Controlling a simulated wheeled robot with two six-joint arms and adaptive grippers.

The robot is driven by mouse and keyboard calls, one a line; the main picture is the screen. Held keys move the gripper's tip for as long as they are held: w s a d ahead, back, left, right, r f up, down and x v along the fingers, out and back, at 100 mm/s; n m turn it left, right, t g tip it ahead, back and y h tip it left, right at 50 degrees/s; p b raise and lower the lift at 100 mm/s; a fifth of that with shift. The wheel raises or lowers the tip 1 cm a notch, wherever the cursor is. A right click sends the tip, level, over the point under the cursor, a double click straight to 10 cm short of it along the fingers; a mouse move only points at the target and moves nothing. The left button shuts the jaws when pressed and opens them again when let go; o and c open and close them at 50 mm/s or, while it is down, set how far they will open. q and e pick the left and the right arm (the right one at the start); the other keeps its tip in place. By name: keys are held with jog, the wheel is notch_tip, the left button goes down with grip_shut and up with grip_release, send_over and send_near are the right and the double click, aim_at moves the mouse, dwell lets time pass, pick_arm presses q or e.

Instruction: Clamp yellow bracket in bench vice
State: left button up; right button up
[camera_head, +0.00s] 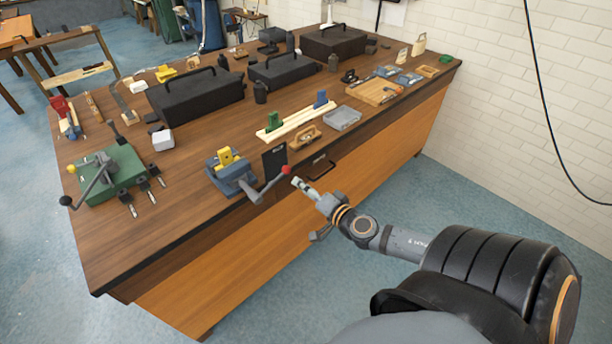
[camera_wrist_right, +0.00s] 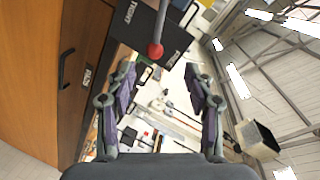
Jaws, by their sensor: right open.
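The blue-grey bench vice (camera_head: 225,175) stands at the front edge of the workbench. The yellow bracket (camera_head: 228,157) sits upright at the vice's jaws; I cannot tell whether the jaws touch it on both sides. The vice handle slants out past the bench edge and ends in a red knob (camera_head: 286,169). My right gripper (camera_head: 300,185) is open and empty, just in front of and below the knob. In the right wrist view the red knob (camera_wrist_right: 155,51) shows just beyond and between the spread fingertips (camera_wrist_right: 159,76). My left gripper is not in view.
A green machine (camera_head: 112,174) with a lever stands left of the vice. Black toolboxes (camera_head: 196,96) stand behind. The floor before the bench is clear.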

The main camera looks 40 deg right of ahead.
jog(key=shift+c, duration=0.5)
jog(key=shift+c, duration=1.3)
jog(key=shift+w+a+r+n+b, duration=0.15)
jog(key=shift+r+n+b, duration=0.1)
jog(key=shift+n+b, duration=0.15)
jog(key=shift+c, duration=1.1)
jog(key=n+h, duration=0.1)
jog(key=r+n+h+b, duration=0.1)
jog(key=shift+w+a+r+t+h, duration=0.2)
jog(key=shift+w+r+t+h, duration=0.1)
jog(key=shift+w+t, duration=0.1)
jog(key=c, duration=0.5)
jog(key=n+b, duration=0.1)
jog(key=r+n+h, duration=0.1)
jog(key=n, duration=0.1)
jog(key=shift+w+a+r+h+b, duration=0.15)
jog(key=shift+a+h+b, duration=0.15)
jog(key=shift+b, duration=0.05)
grip_shut()
jog(key=a+n+b, duration=0.1)
jog(key=n, duration=0.3)
jog(key=a+r+n+g+b, duration=0.1)
jog(key=a+n, duration=0.1)
jog(key=n, duration=0.3)
jog(key=a+r+n+g+b, duration=0.1)
jog(key=a+n, duration=0.1)
jog(key=n, duration=0.2)
jog(key=shift+a+r+b, duration=0.2)
jog(key=shift+r+b, duration=0.05)
jog(key=shift+b, duration=0.05)
